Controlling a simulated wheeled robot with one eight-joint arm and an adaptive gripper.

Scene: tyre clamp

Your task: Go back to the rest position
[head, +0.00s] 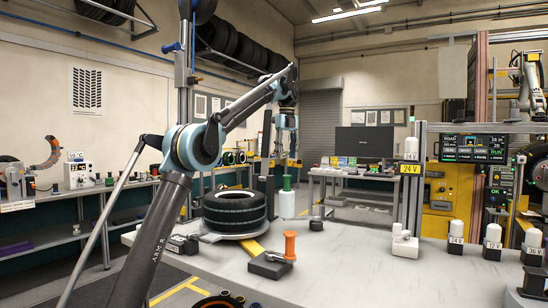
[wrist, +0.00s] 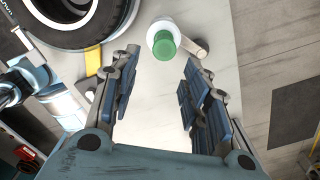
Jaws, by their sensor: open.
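My gripper (head: 285,152) hangs from my raised arm in the head view, fingers down, above the workbench (head: 345,262) and clear of it. In the wrist view my gripper (wrist: 160,65) has its two blue-padded fingers wide apart with nothing between them. A white bottle with a green top (head: 287,200) stands on the bench below the gripper. It also shows in the wrist view (wrist: 164,40), beyond the fingertips. The black tyre (head: 234,212) lies flat on a round support, left of the bottle; it also shows at the top left of the wrist view (wrist: 75,35).
An orange spool-shaped part (head: 290,243) stands by a dark block (head: 268,266) at the front. A yellow bar (head: 251,246) lies near the tyre. The bench middle is fairly clear.

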